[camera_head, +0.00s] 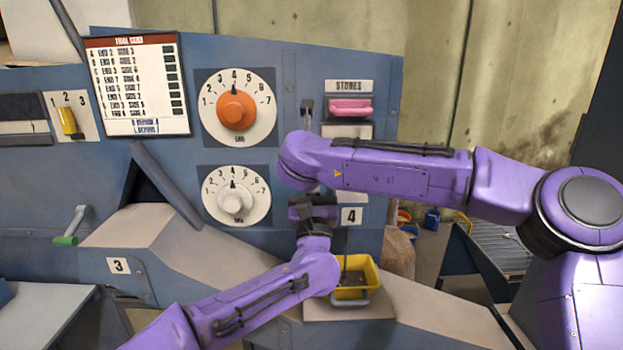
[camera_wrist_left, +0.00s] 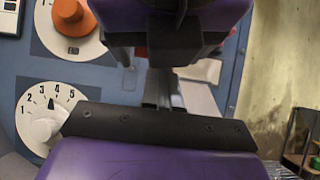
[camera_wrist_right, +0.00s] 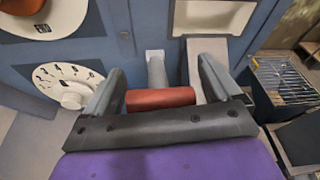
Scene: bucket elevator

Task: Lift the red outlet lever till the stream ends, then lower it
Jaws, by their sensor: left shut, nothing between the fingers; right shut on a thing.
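The red outlet lever's handle (camera_wrist_right: 160,98) shows in the right wrist view as a red crossbar on a grey arm. My right gripper (camera_wrist_right: 163,82) is shut on it, one finger at each end. In the head view, my right forearm hides the lever and the right fingertips. My left gripper (camera_wrist_left: 160,88) is shut and empty, below my right arm and in front of the blue panel. A yellow bucket (camera_head: 372,275) with dark contents stands below the number 4 plate (camera_head: 351,215). A thin dark vertical line runs above the bucket; I cannot tell whether it is the stream.
The blue panel carries an orange dial (camera_head: 236,110), a white dial (camera_head: 235,203), a pink handle (camera_head: 350,107) and a list card (camera_head: 137,85). A green-handled crank (camera_head: 68,235) sits at the left. A metal rack (camera_head: 500,250) stands at the right.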

